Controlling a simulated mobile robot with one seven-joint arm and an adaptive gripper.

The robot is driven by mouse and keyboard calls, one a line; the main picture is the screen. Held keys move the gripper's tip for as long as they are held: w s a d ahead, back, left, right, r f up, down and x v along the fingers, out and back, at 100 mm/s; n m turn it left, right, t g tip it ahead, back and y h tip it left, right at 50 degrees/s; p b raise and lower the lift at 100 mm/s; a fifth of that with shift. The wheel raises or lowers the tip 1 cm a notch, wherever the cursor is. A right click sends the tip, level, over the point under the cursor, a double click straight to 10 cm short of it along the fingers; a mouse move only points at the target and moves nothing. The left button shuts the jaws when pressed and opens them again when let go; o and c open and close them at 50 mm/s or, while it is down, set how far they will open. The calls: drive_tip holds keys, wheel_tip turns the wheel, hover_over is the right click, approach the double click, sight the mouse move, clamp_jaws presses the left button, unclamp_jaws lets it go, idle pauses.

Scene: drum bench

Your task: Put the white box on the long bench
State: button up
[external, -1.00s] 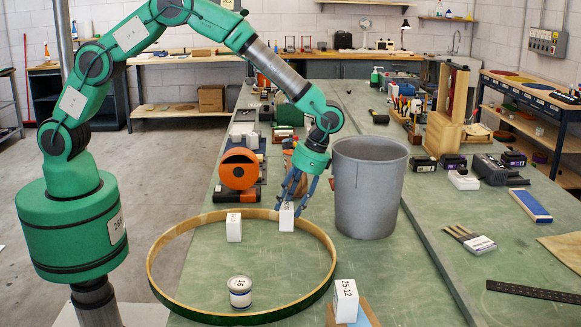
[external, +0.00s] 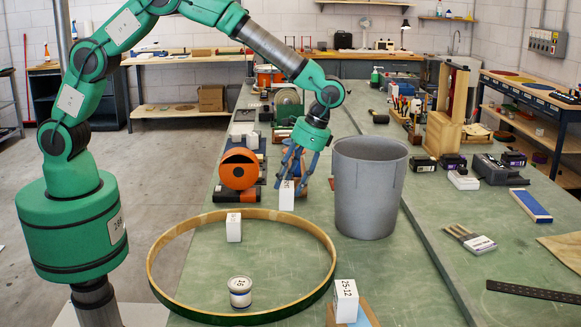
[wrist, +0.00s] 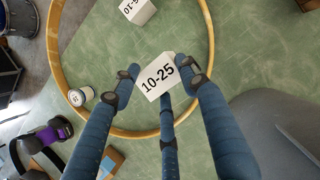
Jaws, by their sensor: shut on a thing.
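My gripper (external: 288,175) is shut on a white box (external: 287,196) and holds it upright above the far rim of the wooden hoop. In the wrist view the held box (wrist: 157,76) is marked 10-25 and sits between my blue fingers. A second white box (external: 233,227) stands inside the hoop on the bench top; it also shows in the wrist view (wrist: 139,10). A third white box (external: 345,301), marked 25-12, stands at the front by the hoop. The green bench top (external: 420,290) runs away lengthwise; I cannot tell whether it is the long bench named.
The wooden hoop (external: 152,270) lies flat around a small tin (external: 240,291). A tall grey bin (external: 368,190) stands close right of my gripper. An orange roll (external: 238,170) is to the left. A wooden bench (external: 180,110) stands along the back wall.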

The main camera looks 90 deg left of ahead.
sight(289, 183)
drive_tip(key=r, duration=0.2)
drive_tip(key=a+r, duration=0.1)
drive_tip(key=r, duration=0.2)
drive_tip(key=s+a+n+t+h+p, duration=0.1)
drive_tip(key=s+a+n+t+h, duration=0.3)
drive_tip(key=a+n, duration=1.05)
drive_tip(key=s+a+n+t, duration=0.1)
drive_tip(key=s+a+n, duration=0.45)
drive_tip(key=a, duration=1.85)
drive_tip(key=s+a+n+t+y+p, duration=0.1)
drive_tip(key=s+a+n+t+y, duration=0.3)
drive_tip(key=s+a+n, duration=1.55)
drive_tip(key=s+a+f+m, duration=0.1)
drive_tip(key=a+f, duration=0.1)
drive_tip(key=f, duration=0.3)
drive_tip(key=s+a+f+m, duration=0.1)
drive_tip(key=a+f+m, duration=0.1)
drive_tip(key=f, duration=0.4)
drive_tip(key=shift+s+a, duration=0.35)
drive_tip(key=shift+s, duration=0.05)
drive_tip(key=shift+f, duration=0.1)
